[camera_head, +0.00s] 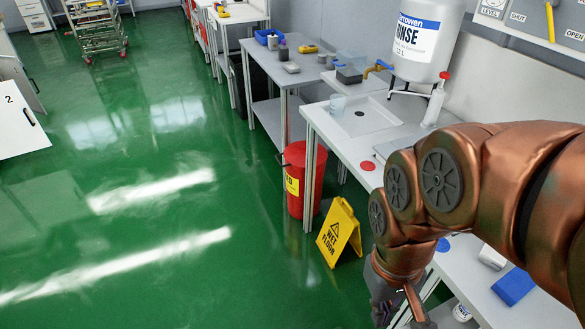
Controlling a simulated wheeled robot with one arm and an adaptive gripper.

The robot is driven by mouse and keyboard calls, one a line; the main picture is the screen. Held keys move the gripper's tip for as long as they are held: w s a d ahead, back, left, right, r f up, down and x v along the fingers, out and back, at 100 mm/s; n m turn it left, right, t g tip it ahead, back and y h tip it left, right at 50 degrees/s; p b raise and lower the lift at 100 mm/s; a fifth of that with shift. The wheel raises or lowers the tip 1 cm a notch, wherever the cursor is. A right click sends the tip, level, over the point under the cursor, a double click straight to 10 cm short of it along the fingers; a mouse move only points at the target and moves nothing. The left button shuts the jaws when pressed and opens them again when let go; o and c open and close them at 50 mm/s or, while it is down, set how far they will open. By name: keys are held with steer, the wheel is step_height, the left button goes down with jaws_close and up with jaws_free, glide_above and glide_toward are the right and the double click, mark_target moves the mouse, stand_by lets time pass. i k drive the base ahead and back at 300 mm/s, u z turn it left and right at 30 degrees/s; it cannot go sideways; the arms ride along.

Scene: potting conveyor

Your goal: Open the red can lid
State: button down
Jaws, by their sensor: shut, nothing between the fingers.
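The red can (295,198) stands upright on the green floor, beside the legs of the white bench. Its red lid (306,152) looks closed on top, and a yellow label (291,184) is on its front. A small dark part sticks out at the left near the lid. A bench leg hides some of the can's right side. My gripper (412,308) is at the lower right, pointing down, partly cut off by the bottom edge. It is shut and empty, well apart from the can, with the yellow sign between them in the picture.
A yellow wet floor sign (339,232) stands just in front of the can. A lower table (478,283) holds a blue block (513,286). The floor at left is open.

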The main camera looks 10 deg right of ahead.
mark_target(295, 154)
steer(key=u, duration=0.65)
steer(key=i, duration=0.85)
steer(key=u, duration=0.65)
steer(key=i, duration=1.35)
steer(key=z, duration=0.3)
